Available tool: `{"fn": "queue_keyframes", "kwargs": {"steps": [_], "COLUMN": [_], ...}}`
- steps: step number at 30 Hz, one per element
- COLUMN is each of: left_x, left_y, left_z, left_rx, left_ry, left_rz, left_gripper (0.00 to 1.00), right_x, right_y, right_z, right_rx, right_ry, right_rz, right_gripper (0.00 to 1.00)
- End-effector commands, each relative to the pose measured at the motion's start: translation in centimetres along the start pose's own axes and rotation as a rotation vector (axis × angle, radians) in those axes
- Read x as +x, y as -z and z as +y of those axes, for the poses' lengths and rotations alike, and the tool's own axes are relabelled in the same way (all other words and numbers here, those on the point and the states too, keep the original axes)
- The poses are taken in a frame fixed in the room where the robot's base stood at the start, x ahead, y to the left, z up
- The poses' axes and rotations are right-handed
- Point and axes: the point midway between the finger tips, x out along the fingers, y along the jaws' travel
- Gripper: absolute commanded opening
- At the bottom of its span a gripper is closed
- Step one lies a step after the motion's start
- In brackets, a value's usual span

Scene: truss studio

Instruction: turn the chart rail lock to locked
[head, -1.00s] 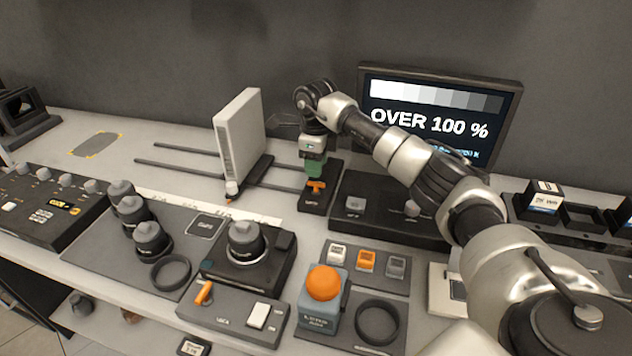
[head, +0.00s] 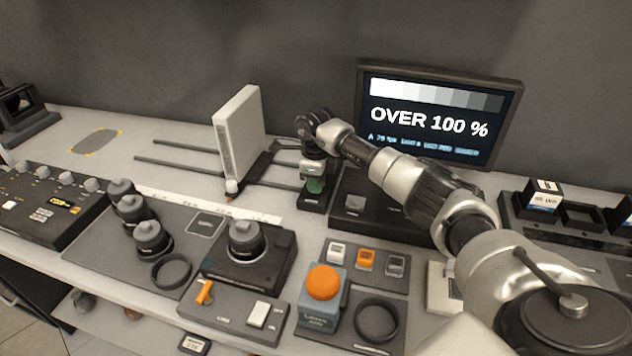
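The chart rail lock is a small dark block (head: 311,201) at the right end of the two dark rails, behind the middle of the bench. Its orange handle is now hidden behind my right gripper. My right gripper (head: 315,187), with green finger pads, points down right at the top of the lock. I cannot tell whether the fingers are closed around the handle or which way the handle points. The white upright chart board (head: 238,142) stands on the rails to the left of the lock. My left gripper is not in view.
A monitor (head: 440,115) reading "OVER 100 %" stands behind my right arm. A dark box (head: 375,208) sits close to the right of the lock. Knobs, an orange lever (head: 205,292) and an orange button (head: 323,283) fill the front. Free bench lies left of the rails.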

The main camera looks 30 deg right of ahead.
Motion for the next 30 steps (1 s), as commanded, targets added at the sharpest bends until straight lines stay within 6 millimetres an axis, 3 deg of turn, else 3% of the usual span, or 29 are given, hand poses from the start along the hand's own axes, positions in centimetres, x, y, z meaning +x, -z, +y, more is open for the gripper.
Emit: {"fn": "queue_keyframes", "kwargs": {"steps": [14, 30], "left_x": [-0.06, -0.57], "left_y": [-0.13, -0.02], "left_z": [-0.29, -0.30], "left_rx": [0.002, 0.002], "left_ry": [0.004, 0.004], "left_rz": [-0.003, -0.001], "left_gripper": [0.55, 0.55], "right_x": [-0.05, -0.12], "right_y": [0.01, 0.03], "right_z": [-0.02, -0.04], "right_rx": [0.077, 0.536], "right_ry": [0.001, 0.001], "right_rz": [0.001, 0.001], "right_gripper": [0.00, 0.00]}}
